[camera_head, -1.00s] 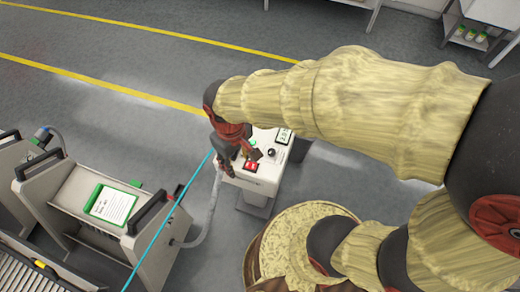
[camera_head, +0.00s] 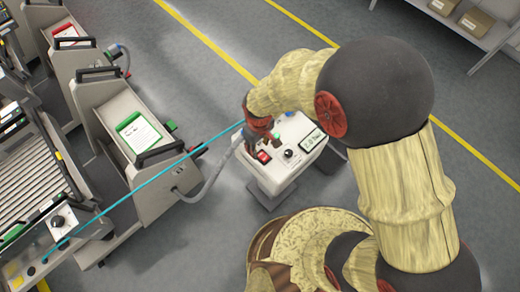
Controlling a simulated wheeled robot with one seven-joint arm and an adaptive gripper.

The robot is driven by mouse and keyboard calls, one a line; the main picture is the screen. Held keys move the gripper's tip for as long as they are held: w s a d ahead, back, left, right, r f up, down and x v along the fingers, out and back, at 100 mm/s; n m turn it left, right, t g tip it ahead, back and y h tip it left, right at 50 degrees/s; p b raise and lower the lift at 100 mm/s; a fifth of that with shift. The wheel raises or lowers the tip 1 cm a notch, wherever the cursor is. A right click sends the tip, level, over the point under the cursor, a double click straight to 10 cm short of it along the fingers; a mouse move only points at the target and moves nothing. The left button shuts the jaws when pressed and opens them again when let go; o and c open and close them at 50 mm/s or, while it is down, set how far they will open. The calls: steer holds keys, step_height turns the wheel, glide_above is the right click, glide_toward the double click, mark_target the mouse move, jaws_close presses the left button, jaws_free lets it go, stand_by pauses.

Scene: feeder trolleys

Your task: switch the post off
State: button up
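The post (camera_head: 285,174) is a pale box on a grey stand, in the middle of the view. Its sloped top carries a red rocker switch (camera_head: 264,157), a black knob (camera_head: 288,154), a small display (camera_head: 312,140) with dark digits, and green and blue buttons partly behind my arm. My gripper (camera_head: 263,147) points down over the left part of the top, just behind the red switch in the picture. Its two dark fingers look spread with nothing between them. I cannot tell whether a fingertip touches the panel. The switch's position is too small to read.
Shelves with boxes stand at top right.

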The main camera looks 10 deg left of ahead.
mark_target(259, 154)
steer(key=shift+f, duration=1.75)
steer(key=shift+c, duration=0.5)
jaws_close()
